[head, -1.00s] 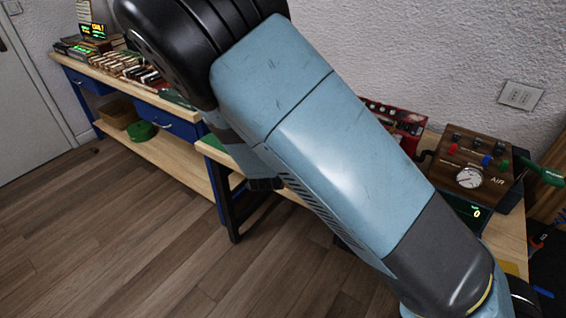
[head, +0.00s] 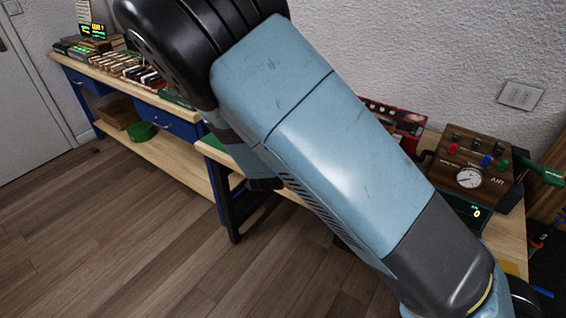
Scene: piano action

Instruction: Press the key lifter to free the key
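A row of piano keys (head: 138,71), pale and dark, lies on the workbench at the upper left of the head view. I cannot make out the key lifter among the small parts there. My own blue-grey arm crosses the middle of the view from upper left to lower right and hides much of the bench. My gripper is not in view, so its place relative to the keys cannot be told.
A wooden box with a gauge (head: 467,178) and coloured knobs stands on the right bench, beside a red device (head: 400,122). A lit display (head: 95,31) stands behind the keys. The wooden floor (head: 110,235) is clear at lower left.

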